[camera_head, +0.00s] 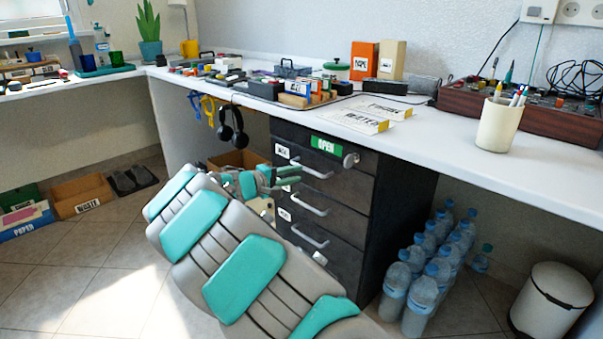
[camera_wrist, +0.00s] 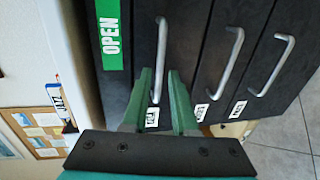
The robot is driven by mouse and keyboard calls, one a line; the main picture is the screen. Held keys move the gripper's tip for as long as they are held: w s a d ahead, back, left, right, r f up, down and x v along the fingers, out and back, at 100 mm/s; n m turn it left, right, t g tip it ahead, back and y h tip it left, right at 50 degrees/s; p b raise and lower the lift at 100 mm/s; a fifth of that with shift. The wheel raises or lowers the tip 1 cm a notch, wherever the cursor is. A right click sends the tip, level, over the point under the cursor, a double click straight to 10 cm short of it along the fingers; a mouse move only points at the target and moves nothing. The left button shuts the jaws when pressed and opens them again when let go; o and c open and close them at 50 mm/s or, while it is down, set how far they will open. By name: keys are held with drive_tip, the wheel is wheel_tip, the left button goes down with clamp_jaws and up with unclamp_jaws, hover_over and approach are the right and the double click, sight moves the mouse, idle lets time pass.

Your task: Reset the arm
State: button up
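My gripper (camera_head: 289,176) is in front of the dark drawer unit under the counter, with its green fingers pointing at the drawer fronts. In the wrist view the fingers of my gripper (camera_wrist: 161,76) are apart with a visible gap. The metal handle of the top drawer (camera_wrist: 158,60) lies between them in the picture; I cannot tell how far behind the tips it is. Nothing shows held. The top drawer handle also shows in the head view (camera_head: 313,168). The drawers look closed. My grey and teal arm stretches from the lower right toward the drawers.
The white counter (camera_head: 480,160) above carries discs, boxes and a pen cup (camera_head: 502,124). Headphones (camera_head: 229,130) hang from its edge. Water bottles (camera_head: 425,270) and a white bin (camera_head: 551,300) stand right of the drawers. Cardboard boxes (camera_head: 81,195) lie at left; open floor lies between.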

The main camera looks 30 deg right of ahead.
drive_tip(key=shift+a, duration=0.15)
idle(0.3)
drive_tip(key=s+d+r+m+g+y+p, duration=0.2)
drive_tip(key=s+m+g, duration=0.1)
drive_tip(key=s, duration=0.9)
drive_tip(key=s+d+r+m+g+y+p, duration=0.1)
drive_tip(key=s+d+r+m+g+y, duration=0.15)
drive_tip(key=s, duration=0.95)
drive_tip(key=s+a+f+y+p, duration=0.1)
drive_tip(key=s+a+y, duration=0.2)
drive_tip(key=s+a, duration=0.4)
drive_tip(key=s+a+f+n+g+y+p, duration=0.1)
drive_tip(key=s+a+f+y+p, duration=0.1)
drive_tip(key=s+a, duration=0.6)
drive_tip(key=s+a+f+y+p, duration=0.1)
drive_tip(key=s+a+y, duration=0.4)
drive_tip(key=s, duration=0.6)
drive_tip(key=shift+a+f+g, duration=0.15)
drive_tip(key=shift+a+g, duration=0.2)
drive_tip(key=shift+a, duration=0.9)
drive_tip(key=shift+n, duration=0.25)
